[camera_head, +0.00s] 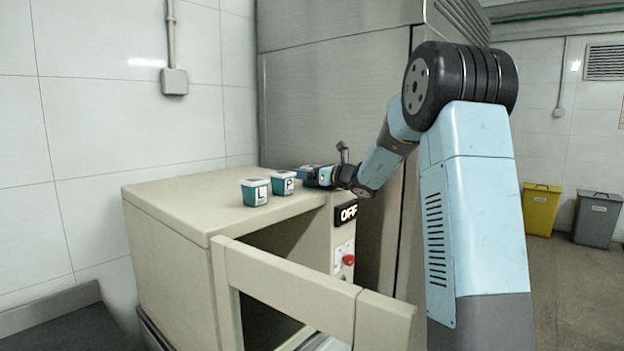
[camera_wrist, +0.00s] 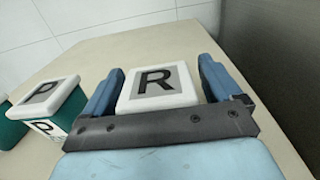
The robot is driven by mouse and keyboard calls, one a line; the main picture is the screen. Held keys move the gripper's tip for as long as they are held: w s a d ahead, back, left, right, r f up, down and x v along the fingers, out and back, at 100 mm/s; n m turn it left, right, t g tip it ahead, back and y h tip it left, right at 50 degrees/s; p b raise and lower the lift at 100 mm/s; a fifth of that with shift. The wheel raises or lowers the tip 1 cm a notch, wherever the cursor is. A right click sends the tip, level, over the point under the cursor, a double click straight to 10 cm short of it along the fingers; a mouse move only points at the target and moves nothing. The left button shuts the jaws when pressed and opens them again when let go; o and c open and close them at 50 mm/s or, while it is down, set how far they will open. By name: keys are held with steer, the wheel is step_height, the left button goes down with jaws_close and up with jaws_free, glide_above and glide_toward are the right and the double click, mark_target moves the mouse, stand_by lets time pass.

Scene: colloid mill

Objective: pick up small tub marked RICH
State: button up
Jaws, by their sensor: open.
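The small tub marked R (camera_wrist: 157,86) has a white lid with a black letter and stands upright on the beige cabinet top. In the wrist view it sits between the two blue fingers of my gripper (camera_wrist: 161,72). The fingers are open, one on each side of the lid; I cannot tell whether either touches it. In the head view my gripper (camera_head: 305,175) is low over the cabinet's right part, just behind the tub marked P (camera_head: 283,184). I cannot make out the R tub there.
The P tub, white and teal, also shows left of my gripper in the wrist view (camera_wrist: 45,105). A tub marked L (camera_head: 255,193) stands farther left. The cabinet (camera_head: 175,195) has an open door frame (camera_head: 290,285) in front and an OFF sign (camera_head: 346,213). A tall metal cabinet stands behind.

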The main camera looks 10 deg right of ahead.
steer(key=shift+c, duration=0.4)
steer(key=c, duration=1.1)
